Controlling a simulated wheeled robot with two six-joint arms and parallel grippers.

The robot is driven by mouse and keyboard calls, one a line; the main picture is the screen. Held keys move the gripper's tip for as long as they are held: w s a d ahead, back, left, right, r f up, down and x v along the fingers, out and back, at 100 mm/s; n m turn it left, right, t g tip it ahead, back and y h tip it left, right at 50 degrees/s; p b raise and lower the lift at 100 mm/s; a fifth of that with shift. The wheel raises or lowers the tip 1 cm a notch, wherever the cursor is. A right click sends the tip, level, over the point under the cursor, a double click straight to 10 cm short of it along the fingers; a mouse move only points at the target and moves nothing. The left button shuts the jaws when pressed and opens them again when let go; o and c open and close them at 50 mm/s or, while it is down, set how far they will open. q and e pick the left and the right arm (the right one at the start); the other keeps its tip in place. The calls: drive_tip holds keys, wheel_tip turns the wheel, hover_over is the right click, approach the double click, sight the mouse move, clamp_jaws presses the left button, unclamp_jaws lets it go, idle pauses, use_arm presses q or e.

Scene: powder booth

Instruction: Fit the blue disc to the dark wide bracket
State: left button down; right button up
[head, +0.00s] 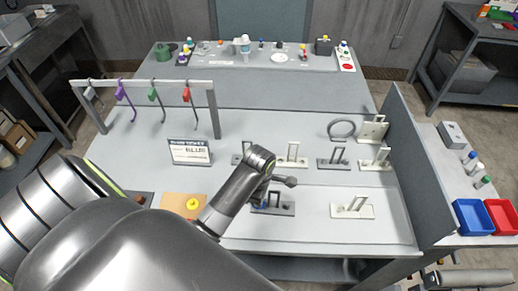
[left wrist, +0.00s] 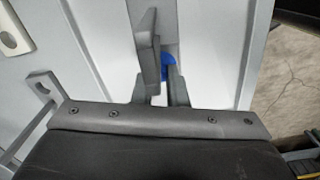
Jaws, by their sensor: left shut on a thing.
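A dark bracket (head: 287,209) with a wide flat base and an upright loop stands on the front middle of the bench. My left gripper (head: 276,186) is directly above or beside it and hides part of it. In the left wrist view, the left gripper (left wrist: 162,85) is shut on the blue disc (left wrist: 169,66), of which only a small part shows between the fingers. A small patch of blue also shows low by the bracket in the head view. I cannot tell whether the disc touches the bracket. My right gripper is not in view.
Other dark brackets (head: 333,164) and pale brackets (head: 352,211) stand nearby to the right and behind. A dark ring (head: 341,129), a small sign (head: 190,152) and a hook rail (head: 150,84) stand farther back. A grey partition (head: 418,165) closes the right side.

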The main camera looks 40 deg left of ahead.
use_arm(q)
drive_tip(key=shift+f, duration=0.15)
drive_tip(key=c, duration=1.4)
unclamp_jaws()
drive_tip(key=shift+o, duration=0.2)
